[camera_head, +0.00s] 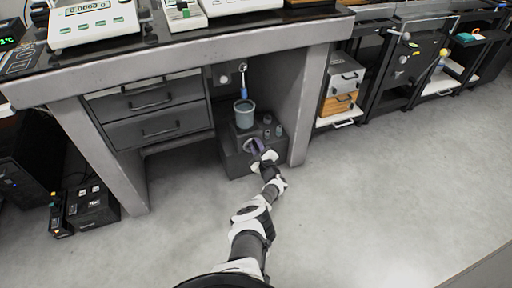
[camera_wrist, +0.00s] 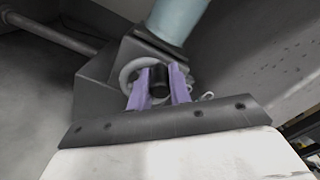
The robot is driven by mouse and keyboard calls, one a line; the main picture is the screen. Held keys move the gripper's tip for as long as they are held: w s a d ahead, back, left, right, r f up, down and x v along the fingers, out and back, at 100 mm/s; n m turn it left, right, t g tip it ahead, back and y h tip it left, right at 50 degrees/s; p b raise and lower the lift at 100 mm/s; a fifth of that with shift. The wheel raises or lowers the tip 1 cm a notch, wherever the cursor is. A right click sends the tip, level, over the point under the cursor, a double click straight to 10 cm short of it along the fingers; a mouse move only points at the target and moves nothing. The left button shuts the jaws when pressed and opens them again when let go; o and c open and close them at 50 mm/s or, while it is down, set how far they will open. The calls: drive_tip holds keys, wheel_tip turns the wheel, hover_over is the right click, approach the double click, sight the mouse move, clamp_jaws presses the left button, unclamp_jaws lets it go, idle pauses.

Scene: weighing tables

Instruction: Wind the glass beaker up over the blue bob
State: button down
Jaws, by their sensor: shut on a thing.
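The glass beaker (camera_head: 244,113), pale blue-grey, stands upright on a dark jack-like stand (camera_head: 240,160) in the knee space under the bench. The blue bob (camera_head: 243,94) hangs above it from a hook; its lower end meets the beaker's rim in the picture, and I cannot tell whether it is inside. My gripper (camera_head: 256,148) is at the front of the stand. In the wrist view its purple fingers (camera_wrist: 158,88) are shut on a black knob (camera_wrist: 158,80) on a pale handwheel (camera_wrist: 127,73). The beaker's lower part shows above (camera_wrist: 177,20).
Grey drawers (camera_head: 160,115) are to the left and the bench leg (camera_head: 308,100) to the right. Balances (camera_head: 95,22) stand on the bench top. The floor in front is clear.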

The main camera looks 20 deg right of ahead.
wheel_tip(320, 180, down, 6)
drive_tip(key=d+m+b, duration=0.2)
drive_tip(key=m+b, duration=0.5)
drive_tip(key=m, duration=1.8)
drive_tip(key=shift+d, duration=0.3)
drive_tip(key=c, duration=1.3)
unclamp_jaws()
